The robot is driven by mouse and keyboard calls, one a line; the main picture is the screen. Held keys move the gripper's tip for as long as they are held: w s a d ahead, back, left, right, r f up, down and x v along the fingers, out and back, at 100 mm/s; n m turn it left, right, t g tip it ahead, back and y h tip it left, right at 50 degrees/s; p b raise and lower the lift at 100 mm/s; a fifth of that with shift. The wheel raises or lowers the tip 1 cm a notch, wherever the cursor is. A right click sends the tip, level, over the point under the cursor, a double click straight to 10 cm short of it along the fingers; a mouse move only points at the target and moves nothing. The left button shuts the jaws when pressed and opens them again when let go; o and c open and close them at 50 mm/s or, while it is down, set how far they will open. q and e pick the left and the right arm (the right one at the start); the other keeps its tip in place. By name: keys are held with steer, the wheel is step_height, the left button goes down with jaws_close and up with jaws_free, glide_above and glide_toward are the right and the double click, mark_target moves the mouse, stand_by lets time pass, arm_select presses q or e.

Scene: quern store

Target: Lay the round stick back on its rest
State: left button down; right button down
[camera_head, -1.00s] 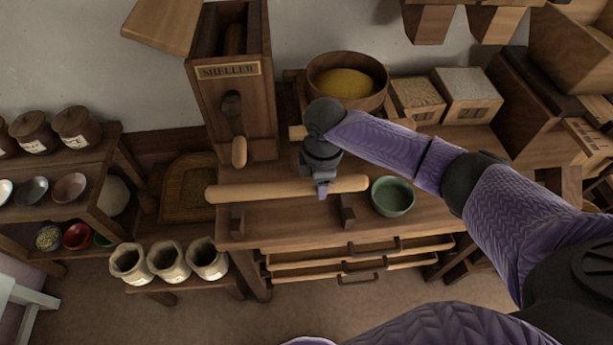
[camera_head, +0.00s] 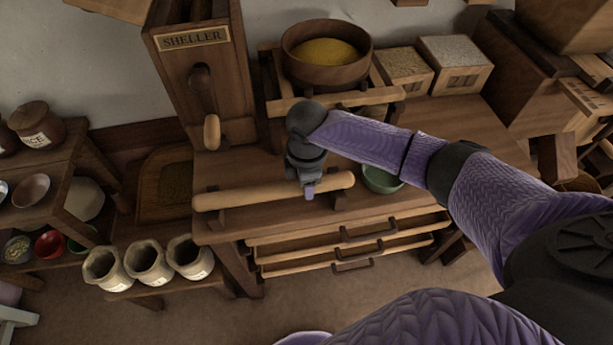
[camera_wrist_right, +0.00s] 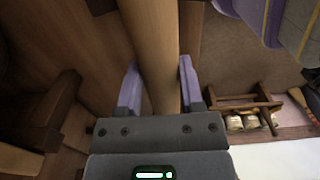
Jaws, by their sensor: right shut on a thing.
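The round stick (camera_head: 240,198), a long pale wooden rod, lies level across the front of the bench top in the head view. My right gripper (camera_head: 308,190) comes down on it right of its middle and is shut on it. In the right wrist view the stick (camera_wrist_right: 150,40) runs between the two purple fingers (camera_wrist_right: 158,90). The rest's dark wooden supports show at the stick, the right one (camera_head: 340,201) partly covered by it. I cannot tell whether the stick touches them. My left gripper is not in view.
A green bowl (camera_head: 382,181) stands right of the stick, partly behind my right forearm. The sheller (camera_head: 205,75) rises behind the stick's left end. A wooden bowl of yellow grain (camera_head: 327,55) stands at the back. Drawers (camera_head: 350,243) are below.

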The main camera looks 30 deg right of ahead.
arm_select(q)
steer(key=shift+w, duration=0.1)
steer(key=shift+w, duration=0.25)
arm_select(e)
steer(key=shift+c, duration=0.7)
jaws_free()
